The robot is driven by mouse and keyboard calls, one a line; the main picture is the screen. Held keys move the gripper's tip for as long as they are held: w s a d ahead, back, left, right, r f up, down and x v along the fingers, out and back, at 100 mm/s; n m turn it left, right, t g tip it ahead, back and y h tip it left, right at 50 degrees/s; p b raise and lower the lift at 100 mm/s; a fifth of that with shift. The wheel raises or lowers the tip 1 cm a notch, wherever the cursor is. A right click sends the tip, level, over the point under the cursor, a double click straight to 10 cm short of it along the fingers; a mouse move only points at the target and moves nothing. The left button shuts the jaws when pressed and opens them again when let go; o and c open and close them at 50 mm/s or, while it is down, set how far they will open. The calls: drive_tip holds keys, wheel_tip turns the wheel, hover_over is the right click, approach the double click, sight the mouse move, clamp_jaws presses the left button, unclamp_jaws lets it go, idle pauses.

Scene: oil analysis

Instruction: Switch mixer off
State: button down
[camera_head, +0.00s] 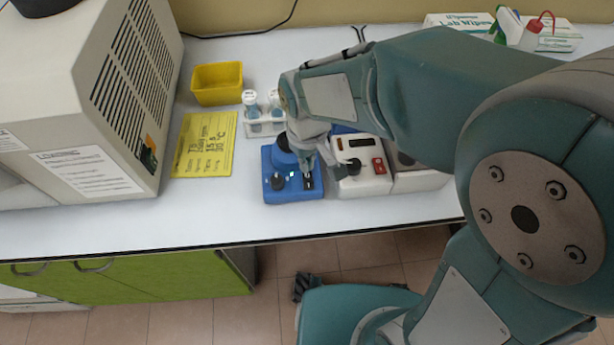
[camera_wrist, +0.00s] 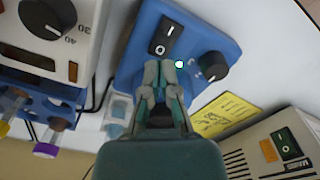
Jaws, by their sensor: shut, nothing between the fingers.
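The blue mixer (camera_head: 270,188) stands on the white bench and also fills the upper middle of the wrist view (camera_wrist: 135,58). Its black rocker switch (camera_wrist: 166,35), marked I and O, is beside a black knob (camera_wrist: 213,66). A small indicator light (camera_wrist: 180,64) between them glows. My gripper (camera_wrist: 160,70) is shut and empty, with its fingertips just below the O end of the switch in the wrist view. I cannot tell whether they touch it. In the head view my gripper (camera_head: 308,168) points down over the mixer and hides part of it.
A white device with a knob and red switch (camera_head: 360,180) stands close on the right. A yellow note (camera_head: 203,145) and a large beige machine (camera_head: 85,90) are left. The bench front is clear.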

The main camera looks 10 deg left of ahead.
sight(307, 175)
drive_tip(key=shift+f, duration=1.25)
idle(0.7)
drive_tip(key=shift+r, duration=3.55)
drive_tip(key=shift+d+r, duration=0.15)
drive_tip(key=shift+d, duration=0.1)
drive_tip(key=s+d+r+m+t, duration=0.2)
drive_tip(key=s+d+r+m, duration=0.2)
drive_tip(key=d, duration=0.6)
drive_tip(key=s+d+r+m+t, duration=0.3)
drive_tip(key=s+d+r+m, duration=0.1)
drive_tip(key=d, duration=0.6)
drive_tip(key=shift+s+r+m+t, duration=0.2)
drive_tip(key=shift+r+m+t, duration=0.15)
drive_tip(key=shift+r, duration=0.2)
